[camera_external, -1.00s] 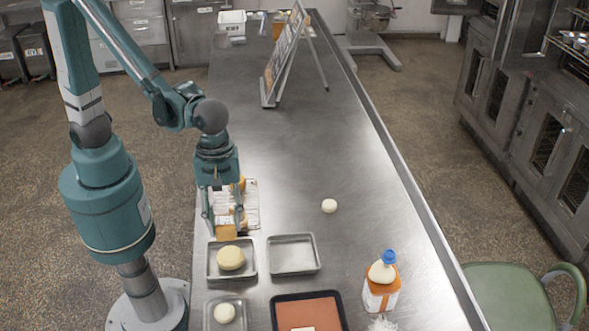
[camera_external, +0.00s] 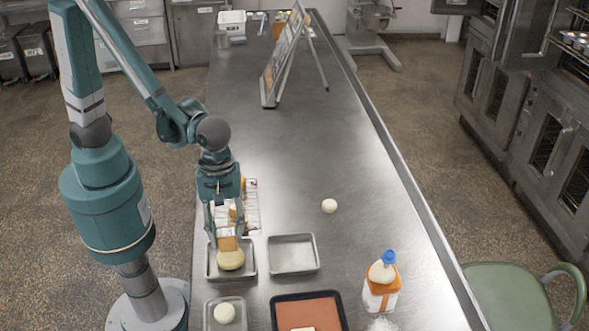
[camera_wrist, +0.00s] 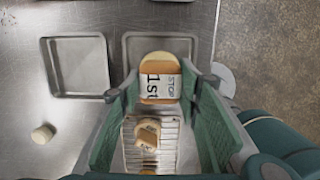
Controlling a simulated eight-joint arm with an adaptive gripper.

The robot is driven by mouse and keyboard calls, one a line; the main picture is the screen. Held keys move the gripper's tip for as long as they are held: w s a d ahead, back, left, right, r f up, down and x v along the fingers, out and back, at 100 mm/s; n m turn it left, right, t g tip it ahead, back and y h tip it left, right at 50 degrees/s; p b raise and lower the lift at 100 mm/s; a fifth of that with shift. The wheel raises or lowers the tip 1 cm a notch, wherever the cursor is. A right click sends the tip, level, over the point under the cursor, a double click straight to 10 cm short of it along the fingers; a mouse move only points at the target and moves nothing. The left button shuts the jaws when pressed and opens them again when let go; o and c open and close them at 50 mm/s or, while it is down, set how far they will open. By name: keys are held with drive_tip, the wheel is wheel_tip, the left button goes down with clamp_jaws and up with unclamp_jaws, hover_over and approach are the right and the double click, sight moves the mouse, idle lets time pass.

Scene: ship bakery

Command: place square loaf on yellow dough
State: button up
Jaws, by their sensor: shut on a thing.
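The square loaf (camera_external: 228,244) is brown with a white printed band. My gripper (camera_external: 226,236) is shut on it; in the wrist view the loaf (camera_wrist: 160,86) sits between the two green fingertips. The yellow dough (camera_external: 231,262) is a pale round lump in a metal tray (camera_external: 250,273). The loaf covers the dough's far part in the external view. In the wrist view only a strip of the dough (camera_wrist: 158,58) shows past the loaf. The loaf is over or right beside the dough; I cannot tell whether they touch.
A wire rack (camera_external: 252,222) with other bread pieces lies behind my gripper. An empty tray (camera_external: 315,262) is to the right. A tray with white dough (camera_external: 224,313), an orange-brown tray (camera_external: 310,312) and a blue-capped bottle (camera_external: 383,268) are nearer the camera.

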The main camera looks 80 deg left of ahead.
sight(228, 240)
drive_tip(key=shift+f, duration=1.3)
drive_tip(key=shift+f, duration=0.25)
drive_tip(key=o, duration=0.9)
drive_tip(key=shift+r, duration=0.15)
drive_tip(key=shift+a+r, duration=0.3)
drive_tip(key=shift+r, duration=1.7)
drive_tip(key=shift+a+r, duration=0.3)
drive_tip(key=shift+r, duration=1.75)
drive_tip(key=shift+a+r, duration=0.3)
drive_tip(key=shift+r, duration=1.7)
